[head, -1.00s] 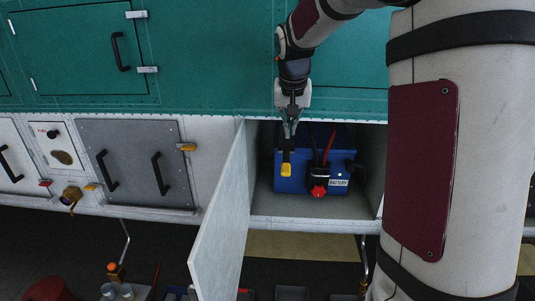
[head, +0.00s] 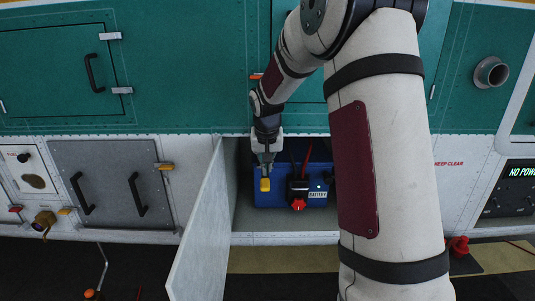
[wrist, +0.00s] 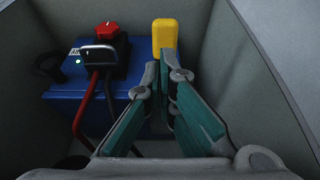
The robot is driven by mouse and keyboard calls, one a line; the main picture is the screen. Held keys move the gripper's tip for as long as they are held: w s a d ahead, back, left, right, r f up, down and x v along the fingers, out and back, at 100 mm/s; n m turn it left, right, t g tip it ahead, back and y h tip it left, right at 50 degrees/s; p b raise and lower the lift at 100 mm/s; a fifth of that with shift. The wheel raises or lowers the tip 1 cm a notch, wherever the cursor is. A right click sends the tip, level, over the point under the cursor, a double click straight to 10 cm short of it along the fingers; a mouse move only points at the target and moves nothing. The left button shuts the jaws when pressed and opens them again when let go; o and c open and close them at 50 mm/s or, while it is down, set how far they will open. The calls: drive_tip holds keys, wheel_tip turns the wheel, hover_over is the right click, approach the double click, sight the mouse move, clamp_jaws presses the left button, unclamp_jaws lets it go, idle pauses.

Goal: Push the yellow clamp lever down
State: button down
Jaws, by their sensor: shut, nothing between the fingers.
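The yellow clamp lever (head: 265,184) is on the left part of the blue battery (head: 280,201), inside an open compartment. In the wrist view the yellow lever (wrist: 165,35) stands at the top centre, just beyond my fingertips. My gripper (head: 265,170) points down into the compartment, right above and behind the yellow end in the head view. In the wrist view my gripper (wrist: 160,72) has its fingertips together and holds nothing. Whether the fingertips touch the lever cannot be told. The lever's lower part is hidden behind the fingers in the wrist view.
A red knob (head: 298,204) with a dark clamp and red and black cables sits to the right of the lever. The open compartment door (head: 199,235) hangs at the left. Compartment walls stand close around the battery.

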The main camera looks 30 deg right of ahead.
sight(267, 182)
drive_tip(key=shift+s+x, duration=0.15)
drive_tip(key=shift+x, duration=0.95)
drive_tip(key=shift+s+x, duration=0.15)
drive_tip(key=shift+x, duration=0.9)
drive_tip(key=shift+w+a+f+b, duration=0.2)
drive_tip(key=shift+f+b, duration=0.2)
drive_tip(key=shift+s, duration=0.1)
